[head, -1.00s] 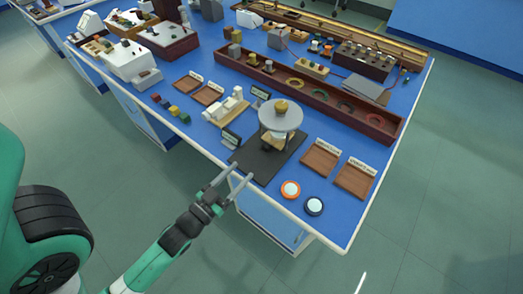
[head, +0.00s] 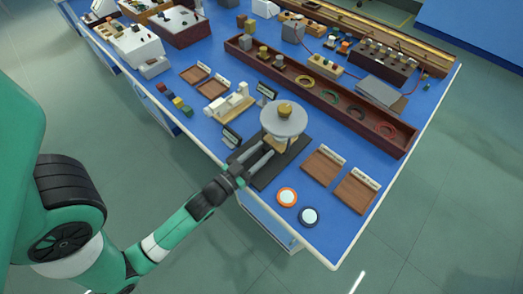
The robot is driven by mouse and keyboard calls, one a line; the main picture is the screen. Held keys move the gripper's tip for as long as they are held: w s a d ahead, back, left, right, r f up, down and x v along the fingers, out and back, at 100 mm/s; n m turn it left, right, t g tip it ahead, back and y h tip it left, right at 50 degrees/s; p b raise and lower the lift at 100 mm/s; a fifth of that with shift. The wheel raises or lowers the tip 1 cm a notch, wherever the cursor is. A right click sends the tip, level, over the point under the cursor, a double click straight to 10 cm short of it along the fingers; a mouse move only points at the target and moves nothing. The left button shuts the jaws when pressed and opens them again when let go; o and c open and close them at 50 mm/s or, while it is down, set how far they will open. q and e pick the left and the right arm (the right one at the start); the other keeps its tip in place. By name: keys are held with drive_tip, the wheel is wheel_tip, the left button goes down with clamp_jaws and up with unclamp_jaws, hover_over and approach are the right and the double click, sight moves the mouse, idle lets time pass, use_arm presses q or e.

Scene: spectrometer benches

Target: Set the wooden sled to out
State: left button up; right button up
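A light wooden piece (head: 279,145), which looks like the sled, sits low under a round grey disc (head: 284,119) with a tan knob (head: 285,110) on top. This device stands on a black mat (head: 262,179) near the bench's front edge. The disc hides much of the wooden piece. My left gripper (head: 266,150) reaches in over the mat from the front left. Its two fingers are apart, with the tips close to the wooden piece; I cannot tell whether they touch it. My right gripper is not in view.
An orange-ringed button (head: 287,197) and a dark-ringed button (head: 309,216) lie right of the mat. Two wooden trays (head: 323,166) lie beyond them.

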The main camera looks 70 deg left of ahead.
use_arm(q)
clamp_jaws()
idle(1.1)
